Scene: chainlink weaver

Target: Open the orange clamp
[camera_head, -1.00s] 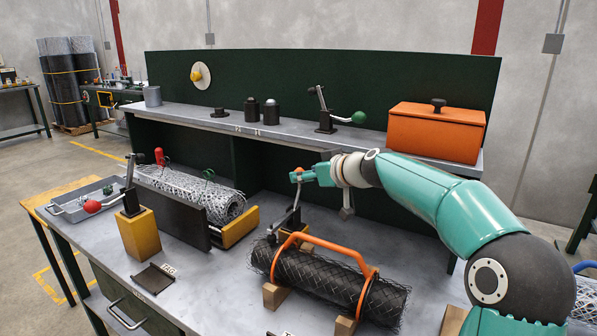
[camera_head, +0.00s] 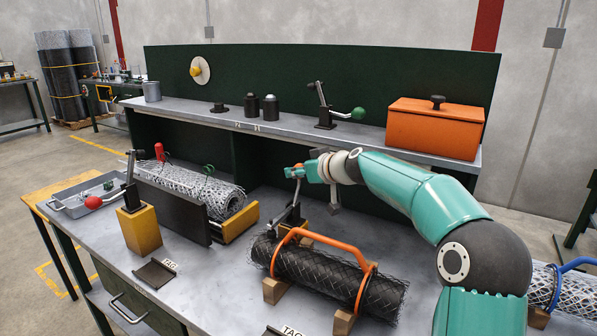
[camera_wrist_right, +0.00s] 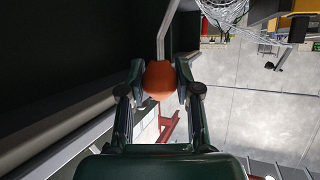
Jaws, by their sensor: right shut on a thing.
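The orange clamp (camera_head: 291,213) stands on the bench behind the black mesh roll. Its metal lever stands up, with an orange knob (camera_wrist_right: 159,80) at its top. My right gripper (camera_head: 297,171) is shut on that knob, above the bench. In the right wrist view the knob sits between both fingers, and the lever runs up from it. The fingers partly cover the knob in the head view. My left gripper is not in view.
A black mesh roll (camera_head: 318,277) lies on wooden blocks under an orange hoop handle (camera_head: 335,243). A clamp with a red knob (camera_head: 93,202) stands on a yellow block at left. A green-knobbed clamp (camera_head: 325,120) and orange box (camera_head: 432,130) are on the shelf.

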